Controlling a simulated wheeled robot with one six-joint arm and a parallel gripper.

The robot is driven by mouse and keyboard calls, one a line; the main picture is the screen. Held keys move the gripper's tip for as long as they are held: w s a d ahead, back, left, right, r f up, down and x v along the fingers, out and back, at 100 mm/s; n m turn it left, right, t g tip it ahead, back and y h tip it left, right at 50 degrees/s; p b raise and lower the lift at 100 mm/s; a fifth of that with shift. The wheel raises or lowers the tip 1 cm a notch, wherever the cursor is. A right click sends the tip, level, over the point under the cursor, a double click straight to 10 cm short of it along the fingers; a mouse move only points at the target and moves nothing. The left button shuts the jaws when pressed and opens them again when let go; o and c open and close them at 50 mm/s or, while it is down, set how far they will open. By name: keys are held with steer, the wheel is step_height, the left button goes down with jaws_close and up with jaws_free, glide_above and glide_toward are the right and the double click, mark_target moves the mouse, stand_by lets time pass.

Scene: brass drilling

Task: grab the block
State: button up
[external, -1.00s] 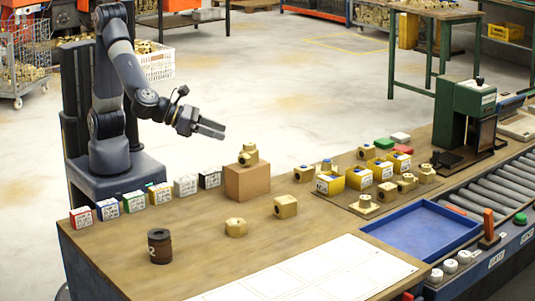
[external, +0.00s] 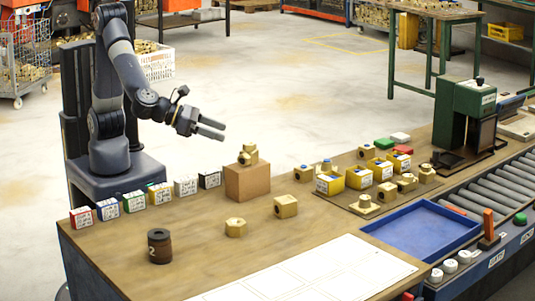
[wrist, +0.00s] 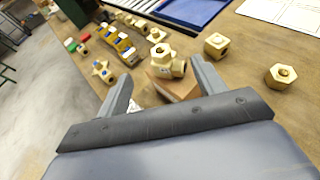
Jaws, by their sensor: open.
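Several brass blocks are in view, and I cannot tell which one the task means. One brass fitting (external: 248,155) rests on top of a brown box (external: 247,182); in the wrist view this fitting (wrist: 168,62) shows beyond and between my fingers. A cube-like brass block with a hole (external: 285,206) and a hexagonal brass piece (external: 236,227) lie on the table in front of the box. They show at the right in the wrist view (wrist: 216,45), (wrist: 281,76). My gripper (external: 221,130) is open and empty, above and left of the box, touching nothing.
A row of small labelled boxes (external: 134,201) lines the table's back edge. A dark brown cylinder (external: 159,246) stands front left. Yellow bins (external: 360,178), a blue tray (external: 420,232) and a green press (external: 465,112) stand to the right. The front-middle tabletop is mostly clear.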

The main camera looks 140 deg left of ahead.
steer(key=w+f+n+g+y+b, duration=0.1)
steer(key=w+f+n+g+y, duration=0.1)
steer(key=w, duration=1.1)
steer(key=n+g+b, duration=0.2)
steer(key=n+g, duration=0.1)
steer(key=g, duration=0.1)
glide_toward(282, 199)
steer(key=shift+w+y, duration=0.3)
steer(key=shift+w+f, duration=0.1)
steer(key=shift+f, duration=0.15)
steer(key=shift+w+f, duration=0.1)
steer(key=shift+f, duration=0.05)
steer(key=p+x, duration=0.1)
steer(key=x, duration=0.4)
steer(key=shift+a, duration=0.15)
steer(key=x, duration=0.1)
steer(key=p+x, duration=0.1)
steer(key=x, duration=0.2)
steer(key=shift+s+a+f+p, duration=0.1)
steer(key=shift+s+a+p, duration=0.15)
steer(key=shift+a+p, duration=0.15)
steer(key=shift+w+a+f, duration=0.1)
steer(key=shift+a+f, duration=0.1)
steer(key=shift+a, duration=0.05)
